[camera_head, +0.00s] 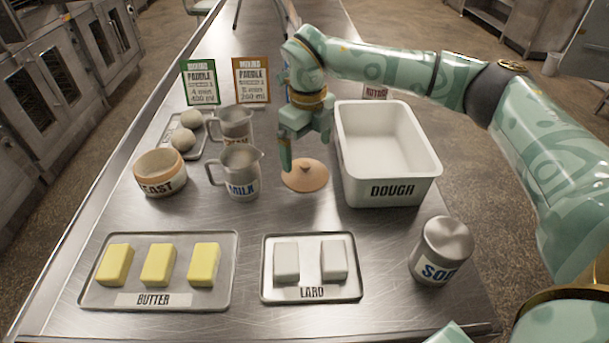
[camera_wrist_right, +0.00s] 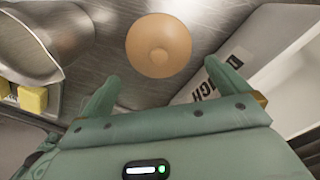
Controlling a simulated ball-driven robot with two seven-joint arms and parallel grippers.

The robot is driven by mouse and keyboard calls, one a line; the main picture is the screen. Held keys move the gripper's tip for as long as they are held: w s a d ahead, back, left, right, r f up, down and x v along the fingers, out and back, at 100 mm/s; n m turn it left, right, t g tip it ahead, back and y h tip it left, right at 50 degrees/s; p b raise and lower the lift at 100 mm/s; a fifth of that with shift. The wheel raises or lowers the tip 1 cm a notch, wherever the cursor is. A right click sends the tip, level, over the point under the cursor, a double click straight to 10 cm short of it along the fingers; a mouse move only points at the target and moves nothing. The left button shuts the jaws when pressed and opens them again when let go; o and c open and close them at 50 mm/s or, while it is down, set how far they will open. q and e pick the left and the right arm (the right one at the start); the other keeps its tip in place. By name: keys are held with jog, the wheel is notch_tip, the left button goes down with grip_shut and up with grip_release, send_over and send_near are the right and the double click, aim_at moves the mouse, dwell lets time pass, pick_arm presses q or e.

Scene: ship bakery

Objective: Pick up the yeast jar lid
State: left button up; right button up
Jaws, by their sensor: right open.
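The yeast jar lid (camera_head: 305,175) is a round, tan disc with a small knob, lying flat on the steel table between the milk jug and the dough bin. The open yeast jar (camera_head: 160,174) stands to the left with no lid on it. My right gripper (camera_head: 286,158) is just behind and above the lid, pointing down. In the right wrist view, the lid (camera_wrist_right: 158,46) lies ahead of the two spread, empty fingers (camera_wrist_right: 170,95), not between them. My left gripper does not show clearly; a green piece at the bottom edge may be part of my body.
The milk jug (camera_head: 240,174) stands close left of the lid, with another metal jug (camera_head: 235,125) behind. The white dough bin (camera_head: 390,190) is close on the right. Butter tray (camera_head: 225,290), lard tray (camera_head: 352,290) and soda jar (camera_head: 441,250) stand in front. Bare table lies just in front of the lid.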

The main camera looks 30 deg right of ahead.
aim_at(306, 165)
jog(key=f, duration=0.2)
jog(key=f+b, duration=0.1)
jog(key=f, duration=0.1)
jog(key=f+b, duration=0.1)
jog(key=f, duration=0.1)
jog(key=shift+w+a, duration=0.15)
jog(key=shift+w, duration=0.1)
jog(key=shift+r, duration=0.15)
jog(key=c, duration=0.8)
jog(key=shift+s, duration=0.1)
jog(key=c, duration=0.4)
jog(key=shift+s, duration=0.1)
jog(key=shift+c, duration=0.3)
